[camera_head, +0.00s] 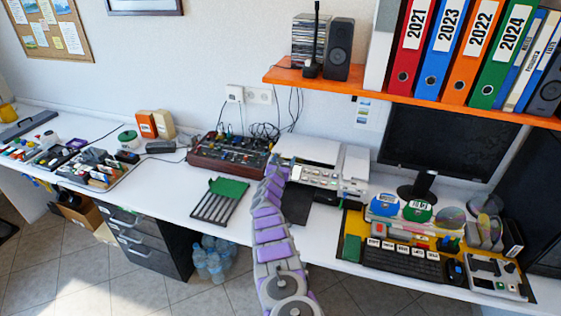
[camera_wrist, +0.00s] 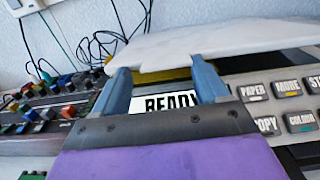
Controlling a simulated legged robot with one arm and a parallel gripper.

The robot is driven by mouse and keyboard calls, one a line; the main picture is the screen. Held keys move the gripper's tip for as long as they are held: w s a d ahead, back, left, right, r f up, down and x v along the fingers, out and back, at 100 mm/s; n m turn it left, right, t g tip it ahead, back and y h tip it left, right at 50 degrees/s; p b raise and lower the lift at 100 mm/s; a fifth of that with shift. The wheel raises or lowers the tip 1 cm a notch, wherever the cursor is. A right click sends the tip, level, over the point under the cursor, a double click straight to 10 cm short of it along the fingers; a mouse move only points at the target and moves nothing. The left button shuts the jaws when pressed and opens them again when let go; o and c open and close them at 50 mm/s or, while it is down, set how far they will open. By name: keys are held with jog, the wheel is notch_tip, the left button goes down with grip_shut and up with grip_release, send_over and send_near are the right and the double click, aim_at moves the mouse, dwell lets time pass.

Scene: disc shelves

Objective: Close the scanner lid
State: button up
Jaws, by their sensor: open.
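The scanner is part of a white printer-like machine (camera_head: 356,165) on the desk, right of the mixer. Its flat white lid (camera_head: 309,148) also spans the top of the wrist view (camera_wrist: 225,42). A yellow strip and a gap show beneath the lid's front edge, so it looks not fully flat. My gripper (camera_wrist: 161,74) is open and empty, its two blue-grey fingers at the lid's front edge. I cannot tell whether they touch it. A "READY" display (camera_wrist: 165,103) shows between the fingers. In the head view my arm hides part of the machine's front left.
A dark red mixer (camera_head: 228,153) with cables stands left of the machine. A green slotted rack (camera_head: 220,200) lies in front. A monitor (camera_head: 448,143), discs and a keyboard (camera_head: 400,262) are at right. An orange shelf (camera_head: 400,95) with binders hangs above. White desk is clear around the rack.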

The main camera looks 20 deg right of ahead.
jog(key=shift+s+d+h, duration=0.3)
jog(key=shift+s+d, duration=0.05)
jog(key=shift+d, duration=0.5)
jog(key=shift+s+a+f+p, duration=0.15)
jog(key=shift+f+p, duration=0.15)
jog(key=shift+p, duration=0.45)
jog(key=shift+s+r, duration=0.1)
jog(key=shift+s, duration=0.15)
jog(key=shift+s+a+p, duration=0.1)
jog(key=shift+s+p, duration=0.15)
jog(key=shift+p, duration=0.25)
jog(key=w+a+p+v, duration=0.1)
jog(key=p+v, duration=0.3)
jog(key=v, duration=1.2)
jog(key=shift+s+a+r, duration=0.2)
jog(key=shift+a+r, duration=0.1)
jog(key=shift+a, duration=0.15)
